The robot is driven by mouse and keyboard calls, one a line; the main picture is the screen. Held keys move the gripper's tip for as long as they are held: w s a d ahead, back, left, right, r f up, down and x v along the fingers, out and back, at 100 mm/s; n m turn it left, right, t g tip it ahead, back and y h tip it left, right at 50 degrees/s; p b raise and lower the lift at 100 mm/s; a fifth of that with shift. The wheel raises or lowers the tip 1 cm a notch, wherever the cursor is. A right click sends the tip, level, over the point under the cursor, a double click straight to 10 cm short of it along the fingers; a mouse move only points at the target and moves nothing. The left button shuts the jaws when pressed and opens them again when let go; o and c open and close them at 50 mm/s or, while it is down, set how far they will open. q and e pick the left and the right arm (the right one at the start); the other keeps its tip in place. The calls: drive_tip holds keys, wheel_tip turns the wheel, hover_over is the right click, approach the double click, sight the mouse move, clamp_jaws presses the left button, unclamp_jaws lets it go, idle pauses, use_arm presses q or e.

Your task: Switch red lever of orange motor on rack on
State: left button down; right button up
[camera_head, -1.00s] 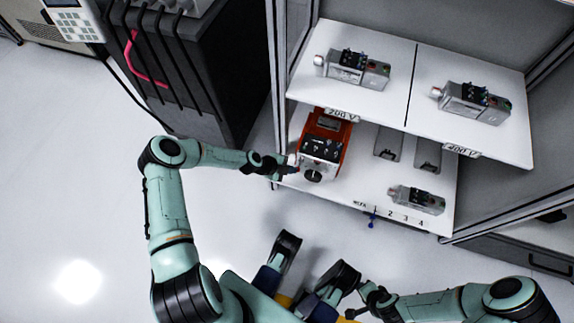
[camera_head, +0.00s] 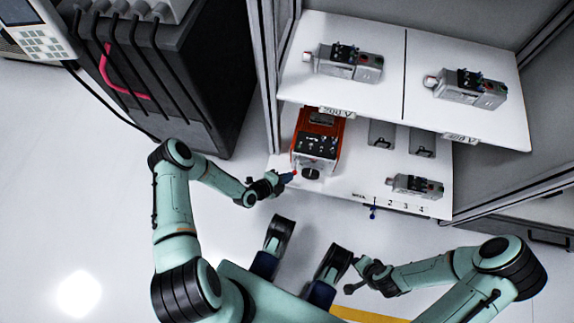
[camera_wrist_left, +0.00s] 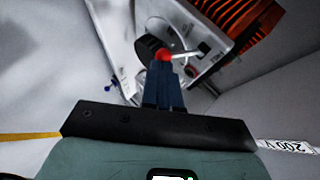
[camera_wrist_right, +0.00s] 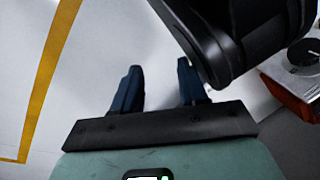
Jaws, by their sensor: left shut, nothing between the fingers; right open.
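The orange motor (camera_head: 327,125) stands at the left of the lower rack shelf, its black-and-silver front facing me. Its orange finned body (camera_wrist_left: 250,25) fills the upper right of the left wrist view. The red lever's ball tip (camera_wrist_left: 165,56) is on a light rod, right at my left fingertips. My left gripper (camera_head: 287,178) is shut and empty at the motor's front left corner; in the left wrist view the fingers (camera_wrist_left: 162,70) overlap the ball, so contact is unclear. My right gripper (camera_wrist_right: 155,75) is open and empty, low in front of the rack.
Two grey motors (camera_head: 348,62) (camera_head: 470,88) stand on the upper shelf, whose front edge overhangs the lower one. Another grey motor (camera_head: 416,186) lies at the lower right. A dark cabinet (camera_head: 180,75) with cables stands left of the rack. The floor before the rack is open.

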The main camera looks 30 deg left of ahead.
use_arm(q)
drive_tip(key=shift+r, duration=0.1)
use_arm(e)
drive_tip(key=shift+r, duration=0.15)
use_arm(q)
drive_tip(key=shift+r+p, duration=0.7)
drive_tip(key=shift+p, duration=0.05)
use_arm(e)
drive_tip(key=shift+r, duration=0.7)
